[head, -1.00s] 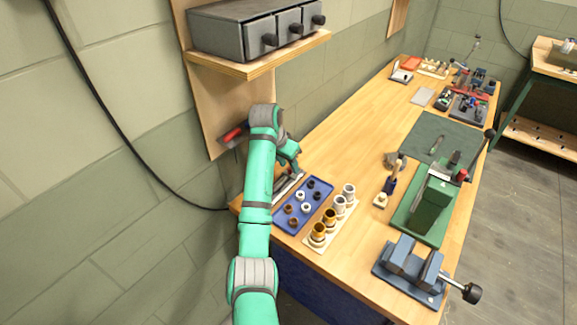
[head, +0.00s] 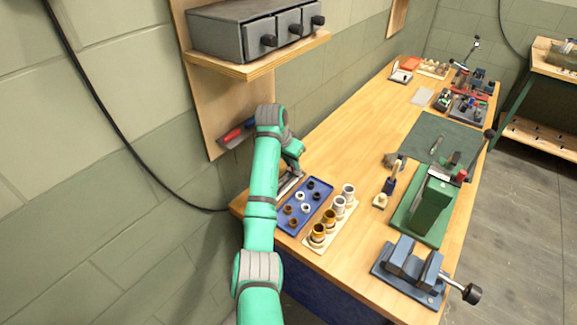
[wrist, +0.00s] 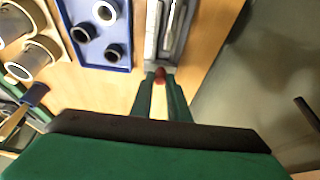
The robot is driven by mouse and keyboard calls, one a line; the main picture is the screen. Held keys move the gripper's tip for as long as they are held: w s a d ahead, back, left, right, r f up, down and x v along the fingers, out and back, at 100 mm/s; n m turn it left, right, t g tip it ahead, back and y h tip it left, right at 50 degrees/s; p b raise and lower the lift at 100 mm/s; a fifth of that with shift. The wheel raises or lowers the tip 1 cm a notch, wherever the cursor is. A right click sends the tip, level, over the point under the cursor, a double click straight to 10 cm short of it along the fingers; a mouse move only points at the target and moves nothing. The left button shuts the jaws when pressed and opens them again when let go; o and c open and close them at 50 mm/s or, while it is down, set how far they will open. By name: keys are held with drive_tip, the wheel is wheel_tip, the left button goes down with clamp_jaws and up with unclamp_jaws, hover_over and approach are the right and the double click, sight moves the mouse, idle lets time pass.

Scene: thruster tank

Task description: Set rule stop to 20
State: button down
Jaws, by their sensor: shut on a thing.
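The rule (wrist: 152,30) is a long pale metal strip lying in a grey holder (wrist: 181,45) at the top middle of the wrist view. In the head view the rule's holder (head: 290,183) shows in part beside the blue tray, with my arm covering some of it. A small red knob (wrist: 160,74) sits at the near end of the holder. My gripper (wrist: 160,78) has its two green fingers on either side of this knob and is shut on it. The scale marks and the stop's setting are too small to read.
A blue tray (head: 296,226) with several rings lies just right of the holder. A wooden block (head: 316,246) with upright bushings stands beside it. A green press (head: 430,208) and a blue vise (head: 408,270) stand further right. The wall is close on the left.

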drive_tip(key=shift+w+d, duration=0.2)
drive_tip(key=shift+w, duration=0.1)
drive_tip(key=c, duration=1.7)
unclamp_jaws()
drive_tip(key=shift+r, duration=0.1)
drive_tip(key=shift+s+a+r, duration=0.1)
drive_tip(key=shift+r, duration=0.05)
drive_tip(key=s+a, duration=0.2)
drive_tip(key=s, duration=0.1)
drive_tip(key=s+a, duration=0.2)
drive_tip(key=s, duration=0.1)
drive_tip(key=s+a, duration=0.3)
drive_tip(key=s, duration=0.1)
drive_tip(key=shift+a+r, duration=0.1)
drive_tip(key=shift+r, duration=0.25)
